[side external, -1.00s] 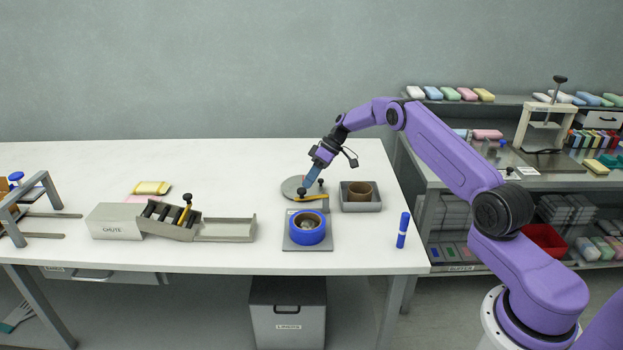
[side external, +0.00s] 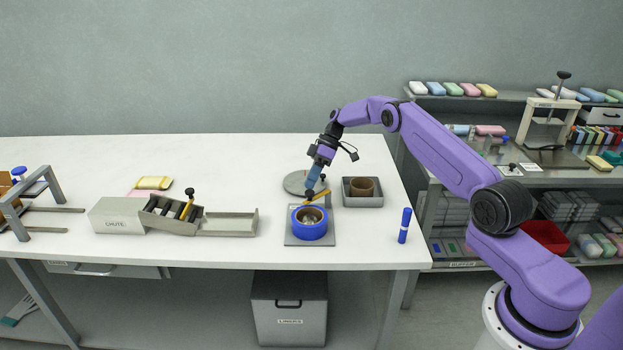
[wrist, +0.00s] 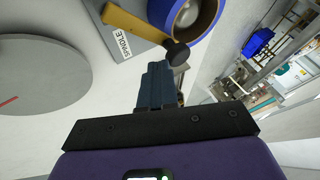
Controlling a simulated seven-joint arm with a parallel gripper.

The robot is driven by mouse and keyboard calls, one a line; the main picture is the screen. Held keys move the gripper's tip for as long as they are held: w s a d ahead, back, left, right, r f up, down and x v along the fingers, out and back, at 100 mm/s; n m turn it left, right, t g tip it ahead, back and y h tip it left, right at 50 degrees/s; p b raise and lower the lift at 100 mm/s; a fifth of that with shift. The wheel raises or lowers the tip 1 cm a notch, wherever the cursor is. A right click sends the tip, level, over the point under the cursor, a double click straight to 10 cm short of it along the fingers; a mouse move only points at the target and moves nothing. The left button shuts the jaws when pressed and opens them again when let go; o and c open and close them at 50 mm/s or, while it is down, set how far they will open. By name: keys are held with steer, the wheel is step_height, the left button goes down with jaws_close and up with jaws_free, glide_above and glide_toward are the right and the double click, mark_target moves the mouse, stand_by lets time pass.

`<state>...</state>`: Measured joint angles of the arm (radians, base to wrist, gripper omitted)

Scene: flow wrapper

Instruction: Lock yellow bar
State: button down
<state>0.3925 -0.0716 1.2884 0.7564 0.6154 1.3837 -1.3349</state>
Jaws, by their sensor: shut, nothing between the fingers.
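The yellow bar (side external: 319,195) is at the back edge of the grey spindle plate (side external: 290,238), slanting toward the blue roll (side external: 309,230). In the wrist view the yellow bar (wrist: 137,25) carries a dark knob (wrist: 175,53) at its end, which overlaps the rim of the blue roll (wrist: 222,12) in the picture. Whether the bar touches the roll is unclear. My gripper (side external: 310,188) is shut and empty, pointing down beside the knob. Its fingertips (wrist: 158,68) are close to the knob; contact cannot be told.
A round grey disc (side external: 296,182) lies behind the spindle plate. A grey tray (side external: 363,201) with a brown core (side external: 362,187) stands to the right, and a blue marker (side external: 404,226) stands upright near the table's right edge. A chute (side external: 118,215) and dark rack are left.

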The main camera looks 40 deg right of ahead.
steer(key=shift+s+a+n+g, duration=0.15)
steer(key=shift+n+g, duration=0.15)
steer(key=shift+n, duration=0.2)
steer(key=shift+d, duration=0.2)
steer(key=shift+d, duration=0.65)
step_height(320, 180, up, 10)
steer(key=d, duration=0.1)
steer(key=shift+d+f, duration=0.25)
steer(key=shift+d, duration=0.15)
